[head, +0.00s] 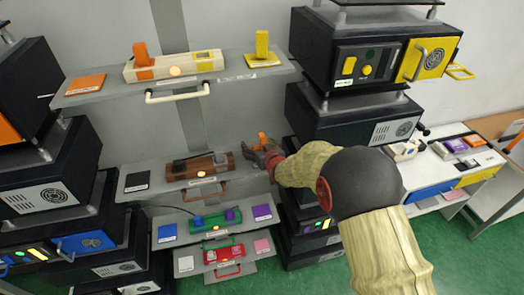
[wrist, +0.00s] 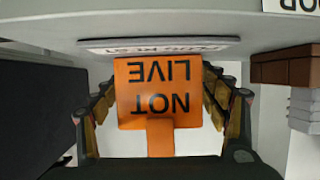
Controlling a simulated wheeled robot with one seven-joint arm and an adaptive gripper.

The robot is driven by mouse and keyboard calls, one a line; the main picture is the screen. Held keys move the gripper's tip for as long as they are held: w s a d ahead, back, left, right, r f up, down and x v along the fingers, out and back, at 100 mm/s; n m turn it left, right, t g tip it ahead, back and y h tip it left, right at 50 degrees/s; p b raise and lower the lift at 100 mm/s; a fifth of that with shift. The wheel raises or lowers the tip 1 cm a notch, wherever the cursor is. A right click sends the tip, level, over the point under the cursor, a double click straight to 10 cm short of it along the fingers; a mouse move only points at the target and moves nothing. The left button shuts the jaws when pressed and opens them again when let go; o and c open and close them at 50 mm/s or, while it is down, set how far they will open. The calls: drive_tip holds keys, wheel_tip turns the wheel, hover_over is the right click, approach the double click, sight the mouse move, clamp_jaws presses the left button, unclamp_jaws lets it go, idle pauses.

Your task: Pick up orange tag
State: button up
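The orange tag (wrist: 158,92) is in the middle of the wrist view, its "NOT LIVE" lettering upside down and a narrow orange stem pointing toward the camera. In the head view a small orange piece of it (head: 262,138) shows at the right end of the middle shelf, partly hidden by my gripper (head: 264,157). In the wrist view my gripper (wrist: 160,100) is open, one finger on each side of the tag. There is a gap between each finger and the stem. Whether the fingertips touch the tag's side edges is unclear.
A pale shelf edge with a "PLUG REST" label (wrist: 160,46) lies just behind the tag. The brown lever fixture (head: 198,166) is left of my gripper. The upper shelf (head: 120,90) hangs above, and a dark stacked unit (head: 345,118) stands close on the right.

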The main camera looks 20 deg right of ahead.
drive_tip(key=shift+c, duration=1.3)
drive_tip(key=c, duration=1.1)
drive_tip(key=shift+c, duration=0.4)
